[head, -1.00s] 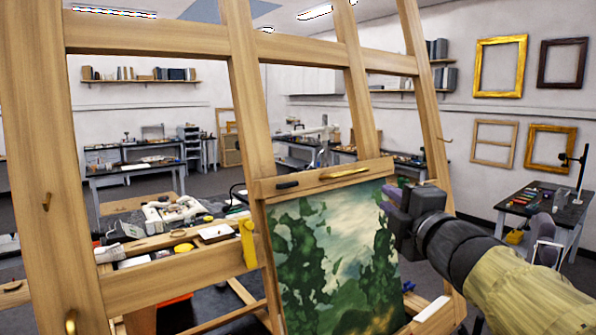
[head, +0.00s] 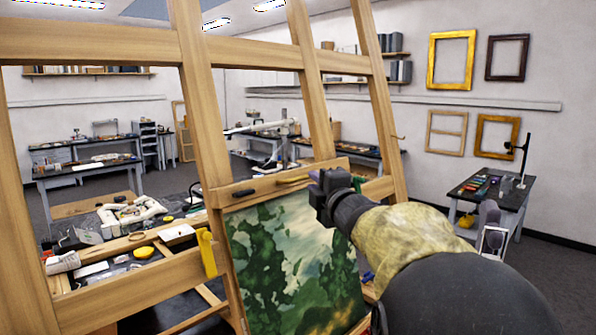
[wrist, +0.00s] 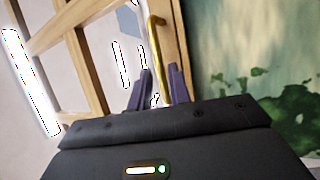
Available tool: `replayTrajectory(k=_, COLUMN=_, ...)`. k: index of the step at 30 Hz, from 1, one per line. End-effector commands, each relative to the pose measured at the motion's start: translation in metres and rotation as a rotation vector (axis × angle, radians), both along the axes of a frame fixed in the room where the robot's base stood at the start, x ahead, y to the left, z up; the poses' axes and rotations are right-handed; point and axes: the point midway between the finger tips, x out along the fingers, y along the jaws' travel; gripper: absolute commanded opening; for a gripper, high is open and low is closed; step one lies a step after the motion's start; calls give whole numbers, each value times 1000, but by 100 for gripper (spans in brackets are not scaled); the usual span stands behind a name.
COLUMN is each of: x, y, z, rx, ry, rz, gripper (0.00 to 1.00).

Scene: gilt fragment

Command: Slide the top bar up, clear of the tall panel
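The top bar (head: 268,183) is a pale wooden rail along the top edge of the tall panel (head: 290,262), a green and cream landscape painting on the easel. A brass handle (head: 290,181) is fixed on the bar; its right part is hidden by my gripper (head: 316,182). In the wrist view, the handle (wrist: 155,50) runs between the two purple fingers of my gripper (wrist: 159,72), which stand apart. I cannot tell whether they touch it. The bar (wrist: 174,35) and the panel (wrist: 248,65) lie to the right there.
The easel's wooden uprights (head: 200,100) and crossbar (head: 130,292) frame the painting. A yellow clamp (head: 207,252) sits on the crossbar, left of the panel. A cluttered bench (head: 85,240) stands behind. A side table (head: 490,190) is at right, with open floor around it.

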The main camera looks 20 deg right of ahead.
Motion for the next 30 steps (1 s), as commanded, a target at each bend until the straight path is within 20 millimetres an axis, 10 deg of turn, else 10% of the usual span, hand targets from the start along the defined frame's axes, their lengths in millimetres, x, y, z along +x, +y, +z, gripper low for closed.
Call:
replayTrajectory(k=10, x=44, y=-2, z=4, rx=1, ry=1, rz=-1, gripper=19)
replayTrajectory(k=30, x=47, y=-2, z=3, rx=1, ry=0, rz=0, gripper=0)
